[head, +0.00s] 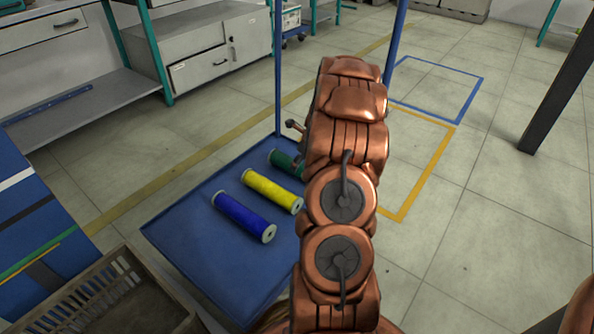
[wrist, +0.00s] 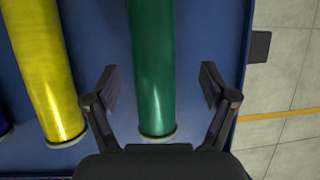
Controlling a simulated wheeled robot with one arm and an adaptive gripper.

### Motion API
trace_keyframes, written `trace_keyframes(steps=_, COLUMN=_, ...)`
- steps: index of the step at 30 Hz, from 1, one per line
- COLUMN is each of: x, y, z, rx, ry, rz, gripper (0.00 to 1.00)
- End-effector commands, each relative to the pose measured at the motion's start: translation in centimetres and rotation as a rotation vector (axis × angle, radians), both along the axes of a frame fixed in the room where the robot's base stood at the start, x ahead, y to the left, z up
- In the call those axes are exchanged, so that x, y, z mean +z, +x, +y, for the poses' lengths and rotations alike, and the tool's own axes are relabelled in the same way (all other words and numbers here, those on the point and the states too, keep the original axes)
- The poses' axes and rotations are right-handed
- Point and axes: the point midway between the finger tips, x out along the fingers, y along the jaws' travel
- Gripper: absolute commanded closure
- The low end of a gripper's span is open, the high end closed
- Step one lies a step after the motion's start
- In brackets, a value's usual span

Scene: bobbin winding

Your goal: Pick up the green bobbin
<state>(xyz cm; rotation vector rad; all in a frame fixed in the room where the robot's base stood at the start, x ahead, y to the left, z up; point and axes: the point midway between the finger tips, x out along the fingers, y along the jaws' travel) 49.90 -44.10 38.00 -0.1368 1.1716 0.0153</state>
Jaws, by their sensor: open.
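The green bobbin (head: 284,160) lies on a blue tabletop, mostly hidden behind my arm in the head view. In the wrist view the green bobbin (wrist: 153,70) runs from the top edge down between the two fingers, its pale end rim near the palm. My gripper (wrist: 159,85) is open, with one finger on each side of the bobbin and a visible gap to both. The picture does not show how high the fingers are above the table. In the head view my arm hides the gripper.
A yellow bobbin (head: 271,191) lies left of the green one, and a blue bobbin (head: 243,217) lies beyond it. They rest on the blue tabletop (head: 185,235), with a blue post (head: 278,70) at its far corner. A slatted crate (head: 110,298) stands at the lower left.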

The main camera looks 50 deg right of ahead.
Motion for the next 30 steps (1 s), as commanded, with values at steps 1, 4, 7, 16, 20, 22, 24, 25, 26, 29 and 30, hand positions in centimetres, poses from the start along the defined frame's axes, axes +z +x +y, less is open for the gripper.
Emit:
trace_keyframes(steps=1, x=-0.5, y=0.2, z=0.1, rx=0.001, ry=0.0, rz=0.0, gripper=0.16)
trace_keyframes(steps=4, x=-1.4, y=0.6, z=0.3, rx=0.002, ry=0.0, rz=0.0, gripper=0.16)
trace_keyframes(steps=7, x=-2.5, y=1.1, z=0.5, rx=0.002, ry=0.0, rz=0.0, gripper=0.16)
trace_keyframes(steps=16, x=-4.5, y=2.2, z=0.5, rx=0.001, ry=0.0, rz=0.001, gripper=0.16)
trace_keyframes(steps=20, x=-4.4, y=2.2, z=0.5, rx=0.001, ry=0.001, rz=0.0, gripper=0.16)
trace_keyframes(steps=22, x=-4.4, y=2.1, z=0.5, rx=0.001, ry=0.001, rz=0.0, gripper=0.2)
trace_keyframes(steps=24, x=-4.4, y=2.1, z=0.5, rx=0.001, ry=0.001, rz=0.0, gripper=0.28)
trace_keyframes(steps=25, x=-4.4, y=2.1, z=0.5, rx=0.001, ry=0.001, rz=0.0, gripper=0.31)
trace_keyframes(steps=26, x=-4.4, y=2.1, z=0.5, rx=0.001, ry=0.001, rz=0.0, gripper=0.34)
trace_keyframes(steps=29, x=-4.4, y=2.1, z=0.5, rx=0.001, ry=0.0, rz=0.001, gripper=0.44)
trace_keyframes(steps=30, x=-4.4, y=2.1, z=0.5, rx=0.001, ry=0.0, rz=0.001, gripper=0.48)
